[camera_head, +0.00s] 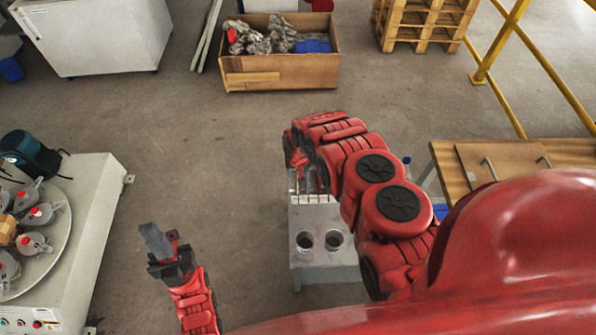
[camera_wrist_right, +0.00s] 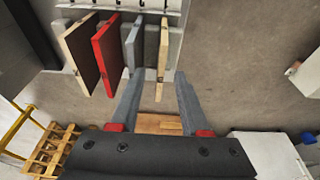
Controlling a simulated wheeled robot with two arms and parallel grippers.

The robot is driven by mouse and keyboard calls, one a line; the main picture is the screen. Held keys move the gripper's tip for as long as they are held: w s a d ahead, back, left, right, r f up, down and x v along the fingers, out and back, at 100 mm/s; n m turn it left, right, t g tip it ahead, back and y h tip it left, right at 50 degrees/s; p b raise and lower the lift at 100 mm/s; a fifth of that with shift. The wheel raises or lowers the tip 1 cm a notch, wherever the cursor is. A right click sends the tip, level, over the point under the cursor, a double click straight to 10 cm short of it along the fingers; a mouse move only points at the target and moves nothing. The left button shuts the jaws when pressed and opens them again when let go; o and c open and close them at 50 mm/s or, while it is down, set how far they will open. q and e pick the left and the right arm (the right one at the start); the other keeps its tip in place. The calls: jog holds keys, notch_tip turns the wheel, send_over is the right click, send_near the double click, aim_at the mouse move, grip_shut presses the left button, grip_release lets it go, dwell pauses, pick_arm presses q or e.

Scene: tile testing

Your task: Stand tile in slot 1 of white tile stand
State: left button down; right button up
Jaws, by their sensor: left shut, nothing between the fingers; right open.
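In the right wrist view, the white tile stand (camera_wrist_right: 115,4) shows at the top edge, with dark marks along it. Several tiles stand on edge there: a brown-faced tile with a pale edge (camera_wrist_right: 82,52), a red tile (camera_wrist_right: 105,55), grey tiles (camera_wrist_right: 152,42) and a thin pale tile seen edge-on (camera_wrist_right: 163,48). My right gripper (camera_wrist_right: 158,76) is open, with the pale tile between its fingertips in the picture; I cannot tell contact. In the head view my right arm hides most of this gripper and the stand. My left gripper (camera_head: 158,245) is shut and empty, away from the stand.
The stand is on a grey metal bench (camera_head: 325,262) with two round holes. A machine with a round table (camera_head: 98,200) is at the left, a wooden table (camera_head: 450,175) at the right. A wooden crate (camera_head: 285,74) and pallets (camera_head: 425,25) lie beyond open floor.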

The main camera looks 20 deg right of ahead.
jog(key=shift+s+a+r, duration=0.1)
jog(key=shift+r, duration=0.45)
jog(key=p+v, duration=0.1)
jog(key=v, duration=0.3)
jog(key=shift+r, duration=0.1)
jog(key=p+v, duration=0.9)
jog(key=p, duration=0.3)
jog(key=shift+s+r, duration=0.25)
jog(key=shift+r, duration=0.15)
